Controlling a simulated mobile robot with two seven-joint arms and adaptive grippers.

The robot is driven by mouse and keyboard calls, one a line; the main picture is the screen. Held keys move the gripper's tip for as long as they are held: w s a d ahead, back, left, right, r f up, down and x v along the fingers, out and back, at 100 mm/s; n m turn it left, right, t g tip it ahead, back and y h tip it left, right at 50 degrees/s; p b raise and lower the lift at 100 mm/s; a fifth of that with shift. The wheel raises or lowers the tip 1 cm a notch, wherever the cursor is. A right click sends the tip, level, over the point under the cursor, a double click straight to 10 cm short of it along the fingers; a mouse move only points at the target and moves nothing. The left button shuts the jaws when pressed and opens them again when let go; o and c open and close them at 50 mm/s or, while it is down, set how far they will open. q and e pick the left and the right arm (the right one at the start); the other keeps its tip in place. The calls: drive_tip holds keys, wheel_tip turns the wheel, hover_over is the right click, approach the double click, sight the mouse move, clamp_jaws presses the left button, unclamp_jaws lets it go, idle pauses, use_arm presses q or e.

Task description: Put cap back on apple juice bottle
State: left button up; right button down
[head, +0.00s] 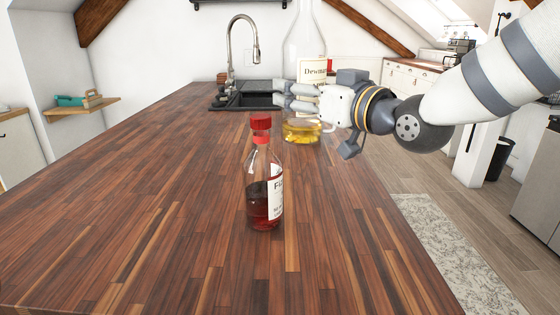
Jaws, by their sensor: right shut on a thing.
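A clear bottle with dark red liquid (264,205) and a partly readable white label stands upright in the middle of the wooden counter. A red cap (261,121) shows at the top of its neck, with a red ring below it; I cannot tell if it is fully seated. That bottle's top is cut off by the frame. I cannot tell if its base touches the counter. My left gripper is not in view.
The long wooden counter (130,215) is mostly bare, with free room left and in front. A sink (245,100) with a tall faucet (240,45) lies at the far end. A wall shelf (82,108) is at left, a patterned rug (450,240) on the floor at right.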

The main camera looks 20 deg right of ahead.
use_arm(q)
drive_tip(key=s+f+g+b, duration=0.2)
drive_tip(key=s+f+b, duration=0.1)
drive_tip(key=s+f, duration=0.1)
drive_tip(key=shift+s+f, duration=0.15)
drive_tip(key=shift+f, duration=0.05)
use_arm(e)
drive_tip(key=w+f, duration=0.9)
drive_tip(key=w, duration=0.3)
drive_tip(key=shift+w, duration=0.35)
drive_tip(key=shift+a, duration=0.1)
drive_tip(key=f, duration=0.4)
drive_tip(key=shift+w+f+b, duration=0.1)
drive_tip(key=shift+w+b, duration=0.25)
drive_tip(key=shift+w, duration=0.05)
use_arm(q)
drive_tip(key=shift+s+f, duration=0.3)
use_arm(e)
drive_tip(key=shift+c, duration=2)
unclamp_jaws()
drive_tip(key=shift+s+f, duration=0.1)
drive_tip(key=shift+f, duration=0.05)
